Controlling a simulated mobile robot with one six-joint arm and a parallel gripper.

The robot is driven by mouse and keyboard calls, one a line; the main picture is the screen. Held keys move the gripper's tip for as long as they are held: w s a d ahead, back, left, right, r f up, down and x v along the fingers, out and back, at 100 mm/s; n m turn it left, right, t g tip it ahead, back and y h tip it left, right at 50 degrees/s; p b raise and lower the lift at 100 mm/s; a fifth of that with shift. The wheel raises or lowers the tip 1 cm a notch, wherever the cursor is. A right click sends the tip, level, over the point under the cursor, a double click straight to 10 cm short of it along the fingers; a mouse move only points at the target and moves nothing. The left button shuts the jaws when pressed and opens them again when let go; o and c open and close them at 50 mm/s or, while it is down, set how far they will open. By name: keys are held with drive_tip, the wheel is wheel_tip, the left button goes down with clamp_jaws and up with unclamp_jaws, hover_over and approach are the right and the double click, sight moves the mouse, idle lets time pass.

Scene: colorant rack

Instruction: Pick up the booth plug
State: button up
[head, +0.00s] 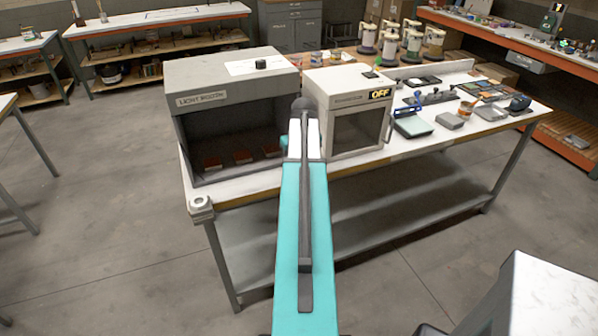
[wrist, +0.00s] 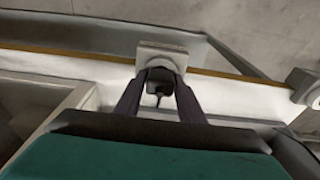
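A dark block with a short thin cord, which looks like the booth plug (wrist: 160,78), sits against a pale grey square socket box (wrist: 164,50) at the table's edge in the wrist view. My gripper (wrist: 161,82) has its two dark fingers on either side of the plug. The fingers are apart, but I cannot tell whether they touch it. In the head view my teal arm hides the plug and the fingertips. The grey light booth (head: 235,75), open at the front with several reddish blocks inside, stands just left of my arm.
A white cabinet (head: 345,143) marked OFF stands close to my arm's right. A grey round-topped fitting (head: 201,204) is at the table's front left corner. Small tools and trays fill the right of the table (head: 370,158).

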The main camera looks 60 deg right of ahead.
drive_tip(key=c, duration=0.6)
drive_tip(key=shift+o, duration=0.2)
drive_tip(key=shift+r, duration=0.15)
drive_tip(key=shift+r+b, duration=0.95)
drive_tip(key=shift+r, duration=0.6)
drive_tip(key=s+a+r+b, duration=0.1)
drive_tip(key=s+b, duration=0.3)
drive_tip(key=s, duration=1.2)
drive_tip(key=shift+a+r, duration=0.2)
drive_tip(key=shift+r, duration=0.1)
drive_tip(key=shift+w, duration=0.1)
